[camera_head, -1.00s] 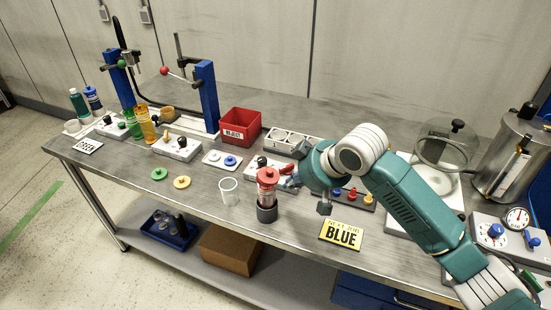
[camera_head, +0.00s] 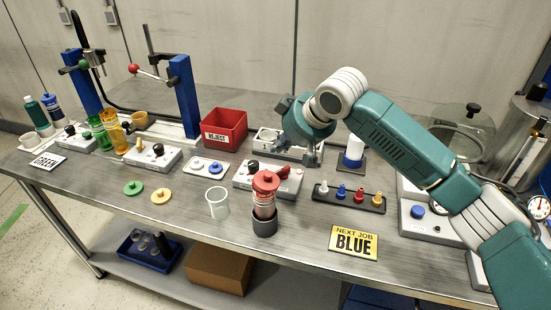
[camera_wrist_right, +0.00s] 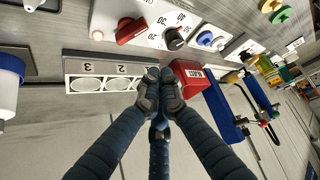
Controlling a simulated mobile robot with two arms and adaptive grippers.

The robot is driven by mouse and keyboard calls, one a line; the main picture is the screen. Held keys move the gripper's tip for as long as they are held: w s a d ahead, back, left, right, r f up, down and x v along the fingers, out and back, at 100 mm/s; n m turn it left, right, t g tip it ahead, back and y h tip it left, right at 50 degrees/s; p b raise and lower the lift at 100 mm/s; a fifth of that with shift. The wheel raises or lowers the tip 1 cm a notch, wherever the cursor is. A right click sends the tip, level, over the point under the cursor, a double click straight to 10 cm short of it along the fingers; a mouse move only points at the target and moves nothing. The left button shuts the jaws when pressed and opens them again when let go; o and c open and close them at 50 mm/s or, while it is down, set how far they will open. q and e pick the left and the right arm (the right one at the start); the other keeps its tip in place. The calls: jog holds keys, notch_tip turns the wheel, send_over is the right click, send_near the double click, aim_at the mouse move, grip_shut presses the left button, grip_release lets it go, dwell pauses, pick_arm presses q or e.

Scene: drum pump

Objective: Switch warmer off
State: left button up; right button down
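A pale control box (camera_head: 240,180) stands mid-table with a black knob (camera_head: 253,167) and a red switch (camera_head: 283,172). No readable label confirms it as the warmer. In the right wrist view the red switch (camera_wrist_right: 130,30) lies slanted, beside the black knob (camera_wrist_right: 173,38) with printed marks around it. My left gripper is out of view.
A red-capped cylinder in a dark holder (camera_head: 265,222) stands close in front of the box, with a clear cup (camera_head: 217,203) to its left. A red reject bin (camera_head: 224,128) is behind left.

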aim_at(282, 173)
jog(key=p+x, duration=0.1)
jog(key=x, duration=0.8)
jog(key=shift+w+a+f, duration=0.15)
jog(key=shift+a+f, duration=0.05)
jog(key=shift+f, duration=0.1)
jog(key=shift+s+d, duration=0.2)
jog(key=shift+d, duration=0.1)
jog(key=shift+s+d+r+p, duration=0.1)
jog(key=shift+s+d+p, duration=0.65)
jog(key=shift+s, duration=0.35)
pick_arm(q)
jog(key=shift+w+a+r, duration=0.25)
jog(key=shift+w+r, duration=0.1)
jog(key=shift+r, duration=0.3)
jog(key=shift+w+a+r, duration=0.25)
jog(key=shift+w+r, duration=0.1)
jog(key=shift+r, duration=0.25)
pick_arm(e)
jog(key=shift+s+d, duration=0.2)
jog(key=shift+s, duration=0.1)
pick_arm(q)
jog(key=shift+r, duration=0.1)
pick_arm(e)
jog(key=shift+d, duration=0.1)
